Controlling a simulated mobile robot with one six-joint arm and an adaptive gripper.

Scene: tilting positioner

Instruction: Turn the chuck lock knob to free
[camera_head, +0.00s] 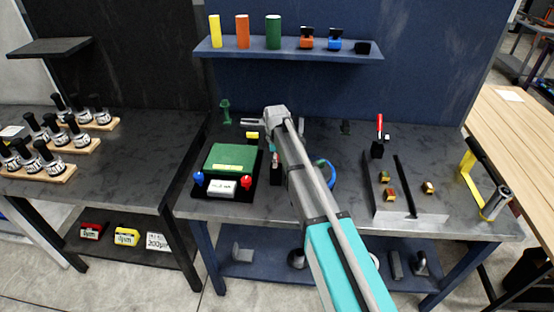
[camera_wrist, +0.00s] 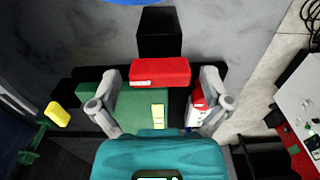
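My gripper (camera_wrist: 167,88) is open, its two grey fingers spread wide with nothing held. In the wrist view a red block with a pale label (camera_wrist: 160,72) shows between the finger ends, and I cannot tell whether they touch it. A dark post (camera_wrist: 158,35) stands beyond it. A green block (camera_wrist: 142,108) lies beneath, partly hidden by my gripper's body. I cannot tell which part is the chuck lock knob.
A green block (camera_head: 231,157) sits on a black base with a blue knob (camera_head: 198,178) and a red knob (camera_head: 246,183). A blue curved part (camera_head: 329,176) is right of my arm. A divided tray (camera_head: 409,216) lies farther right. A shelf (camera_head: 290,49) hangs behind.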

